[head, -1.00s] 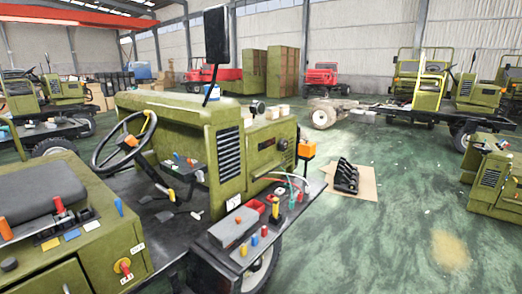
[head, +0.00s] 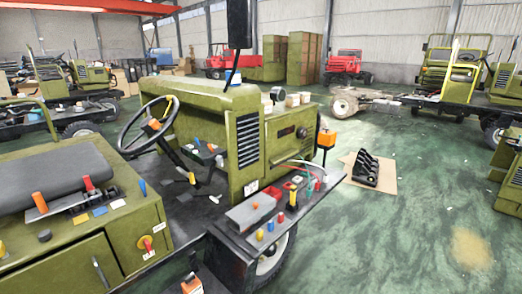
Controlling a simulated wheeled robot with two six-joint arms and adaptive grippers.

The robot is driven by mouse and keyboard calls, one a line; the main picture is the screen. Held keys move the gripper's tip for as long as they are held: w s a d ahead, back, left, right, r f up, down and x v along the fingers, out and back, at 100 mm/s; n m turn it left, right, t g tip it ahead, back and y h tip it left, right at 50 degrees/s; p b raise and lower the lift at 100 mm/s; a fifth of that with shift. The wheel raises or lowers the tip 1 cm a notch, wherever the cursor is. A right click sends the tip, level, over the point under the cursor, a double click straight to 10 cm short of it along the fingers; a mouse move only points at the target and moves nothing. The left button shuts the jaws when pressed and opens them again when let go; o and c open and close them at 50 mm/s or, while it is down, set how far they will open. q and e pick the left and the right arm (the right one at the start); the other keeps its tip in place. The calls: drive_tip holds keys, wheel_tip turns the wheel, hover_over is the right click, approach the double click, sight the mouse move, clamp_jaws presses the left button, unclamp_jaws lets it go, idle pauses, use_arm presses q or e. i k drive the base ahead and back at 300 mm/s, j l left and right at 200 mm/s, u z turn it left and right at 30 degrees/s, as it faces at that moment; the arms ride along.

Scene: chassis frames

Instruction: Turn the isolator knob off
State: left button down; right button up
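The isolator knob (head: 147,243) is a red rotary knob on a yellow backing. It is on the side face of the green seat box (head: 85,250), near its front right corner, with a small white label just below it. The knob's exact pointer position is too small to tell. Neither of my grippers shows in the head view, and nothing is touching the knob.
Above the knob, the box top carries a grey seat cushion (head: 55,178) and colored levers (head: 88,184). A steering wheel (head: 148,125) stands behind. To the right, a side platform holds a grey box (head: 250,211) and colored controls. Green floor (head: 400,240) is open at right.

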sight(147, 244)
drive_tip(key=j+u, duration=0.1)
drive_tip(key=u, duration=1.55)
